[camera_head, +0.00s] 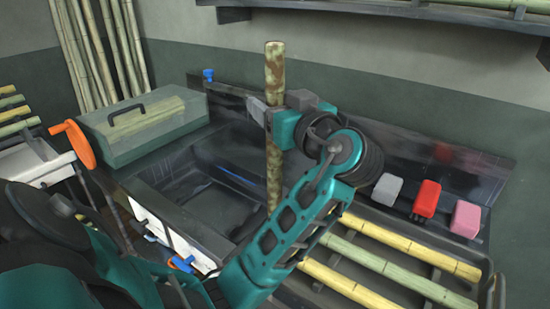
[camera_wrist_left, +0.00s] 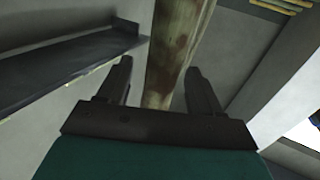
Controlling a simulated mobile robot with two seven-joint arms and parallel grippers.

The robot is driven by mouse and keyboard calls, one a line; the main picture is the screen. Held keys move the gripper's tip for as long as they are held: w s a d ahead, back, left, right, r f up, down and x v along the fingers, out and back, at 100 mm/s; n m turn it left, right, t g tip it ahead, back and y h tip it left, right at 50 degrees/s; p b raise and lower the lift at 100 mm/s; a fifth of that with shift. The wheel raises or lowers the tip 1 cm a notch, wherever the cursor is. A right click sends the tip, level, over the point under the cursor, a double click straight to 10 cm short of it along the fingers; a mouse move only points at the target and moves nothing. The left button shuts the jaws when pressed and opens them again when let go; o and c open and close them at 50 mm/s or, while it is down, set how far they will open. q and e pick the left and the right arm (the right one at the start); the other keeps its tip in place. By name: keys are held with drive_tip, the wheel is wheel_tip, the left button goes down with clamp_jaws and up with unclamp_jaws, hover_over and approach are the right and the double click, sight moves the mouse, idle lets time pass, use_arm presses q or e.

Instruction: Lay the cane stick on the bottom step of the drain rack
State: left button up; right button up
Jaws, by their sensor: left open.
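The cane stick (camera_head: 275,66), mottled brown and pale green, stands nearly upright in the middle of the head view. Its lower end meets my arm's outline, so I cannot tell what it rests on. My left gripper (camera_head: 264,110) is at its upper half, open. In the left wrist view the stick (camera_wrist_left: 175,50) runs between the two spread fingers (camera_wrist_left: 158,90), with a gap visible on each side. The likely drain rack (camera_head: 434,274) is at the lower right, with several yellow and green canes lying across it; its bottom step is not clearly distinguishable. My right gripper is not visible.
A dark sink basin (camera_head: 205,205) lies left of the stick. A green box (camera_head: 145,130) with a handle and an orange wheel (camera_head: 80,144) are at the left. Grey (camera_head: 387,188), red (camera_head: 427,199) and pink (camera_head: 466,219) blocks line the back right ledge.

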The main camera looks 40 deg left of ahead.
use_arm(q)
drive_tip(key=x, duration=0.2)
drive_tip(key=shift+w+a, duration=0.1)
drive_tip(key=shift+a, duration=0.15)
clamp_jaws()
idle(0.4)
